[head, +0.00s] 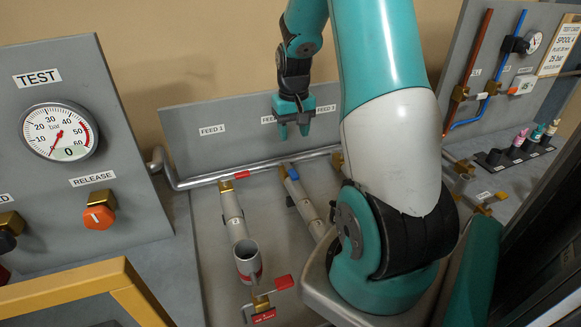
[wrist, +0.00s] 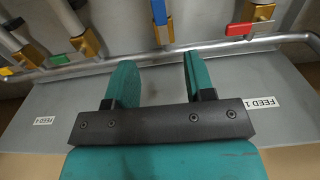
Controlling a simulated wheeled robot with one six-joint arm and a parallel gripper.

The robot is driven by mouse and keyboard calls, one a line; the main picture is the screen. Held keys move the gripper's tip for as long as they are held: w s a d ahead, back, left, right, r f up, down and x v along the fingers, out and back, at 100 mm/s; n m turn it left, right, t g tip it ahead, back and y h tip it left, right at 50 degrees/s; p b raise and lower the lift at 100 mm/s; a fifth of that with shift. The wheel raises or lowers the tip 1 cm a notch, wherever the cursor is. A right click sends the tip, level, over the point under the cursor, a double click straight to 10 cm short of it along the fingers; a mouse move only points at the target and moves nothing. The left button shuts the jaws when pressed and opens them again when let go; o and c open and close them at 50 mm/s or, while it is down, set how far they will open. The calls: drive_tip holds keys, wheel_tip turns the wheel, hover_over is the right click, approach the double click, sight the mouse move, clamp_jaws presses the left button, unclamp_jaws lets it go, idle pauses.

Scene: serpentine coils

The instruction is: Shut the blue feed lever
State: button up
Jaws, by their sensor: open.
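The blue feed lever (head: 293,173) sits at the rail end of the second pipe, below my gripper in the head view. In the wrist view the blue lever (wrist: 160,14) is at the top centre, and its handle looks in line with its pipe. My gripper (head: 294,131) hangs above the rail in front of the back panel, fingers down. In the wrist view my gripper (wrist: 158,68) is open and empty, its two teal fingers apart. The lever lies beyond the fingertips, roughly between their lines, and nothing touches it.
A red lever (head: 242,174) is on the neighbouring pipe; in the wrist view the red lever (wrist: 240,30) lies across its pipe. A grey rail (head: 205,179) runs along the back panel (head: 190,118). Another red lever (head: 284,282) is near the front coupling. Brass fittings (wrist: 88,42) stand at left.

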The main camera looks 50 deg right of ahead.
sight(293, 173)
wheel_tip(293, 173, down, 13)
drive_tip(key=p, duration=0.2)
drive_tip(key=shift+p, duration=0.35)
drive_tip(key=shift+s, duration=0.1)
clamp_jaws()
